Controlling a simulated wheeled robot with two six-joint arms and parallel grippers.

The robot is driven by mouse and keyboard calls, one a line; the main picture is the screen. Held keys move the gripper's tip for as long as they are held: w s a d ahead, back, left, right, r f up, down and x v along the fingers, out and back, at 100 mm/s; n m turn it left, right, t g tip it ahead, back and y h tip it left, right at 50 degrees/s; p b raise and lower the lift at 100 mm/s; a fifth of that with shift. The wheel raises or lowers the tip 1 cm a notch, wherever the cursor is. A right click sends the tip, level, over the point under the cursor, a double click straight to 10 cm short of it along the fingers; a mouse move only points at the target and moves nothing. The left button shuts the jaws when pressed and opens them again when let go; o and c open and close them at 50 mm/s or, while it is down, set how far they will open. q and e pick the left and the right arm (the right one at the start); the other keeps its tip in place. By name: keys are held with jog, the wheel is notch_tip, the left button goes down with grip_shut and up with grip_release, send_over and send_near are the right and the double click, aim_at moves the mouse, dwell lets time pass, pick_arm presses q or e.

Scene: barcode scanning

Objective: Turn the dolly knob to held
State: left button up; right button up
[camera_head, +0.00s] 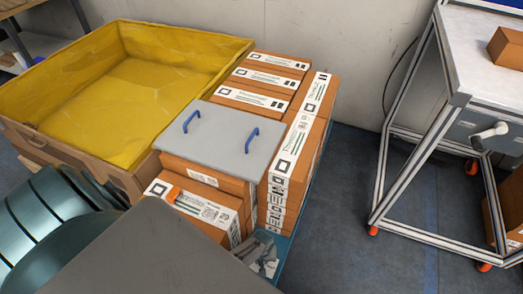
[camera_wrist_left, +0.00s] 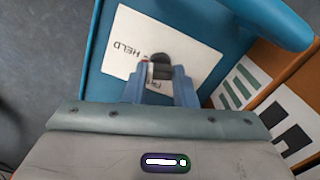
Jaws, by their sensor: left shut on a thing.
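In the left wrist view, a dark knob (camera_wrist_left: 160,67) sits on a white plate (camera_wrist_left: 122,47) on the blue dolly (camera_wrist_left: 195,18). The plate reads HELD to the left of the knob; a second word below it is partly covered by the fingers. My left gripper (camera_wrist_left: 160,80) is shut on the knob, one finger on each side. A small red mark shows at the knob's left edge. Which word the knob points to cannot be told. In the head view, the dolly's blue edge (camera_head: 284,248) shows beside the box stack. My right gripper is not in view.
Brown boxes (camera_head: 310,95) are stacked on the dolly, with a grey blue-handled lid (camera_head: 225,140) on top. A yellow-lined crate (camera_head: 235,47) stands to the left. A metal-framed workbench (camera_head: 456,99) is at the right. The floor (camera_head: 350,190) between is clear.

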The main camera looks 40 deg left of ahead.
pick_arm(q)
jog(key=shift+m+p, duration=0.4)
jog(key=shift+m, duration=1.6)
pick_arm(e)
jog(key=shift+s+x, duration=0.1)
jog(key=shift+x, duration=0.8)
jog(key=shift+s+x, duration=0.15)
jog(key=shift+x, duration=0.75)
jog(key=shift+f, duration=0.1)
pick_arm(q)
jog(key=o, duration=1)
jog(key=shift+r, duration=0.2)
notch_tip(320, 180, up, 4)
jog(key=shift+f+p, duration=0.1)
jog(key=shift+p, duration=1.1)
notch_tip(320, 180, up, 6)
jog(key=shift+r+p, duration=0.25)
jog(key=shift+p, duration=0.9)
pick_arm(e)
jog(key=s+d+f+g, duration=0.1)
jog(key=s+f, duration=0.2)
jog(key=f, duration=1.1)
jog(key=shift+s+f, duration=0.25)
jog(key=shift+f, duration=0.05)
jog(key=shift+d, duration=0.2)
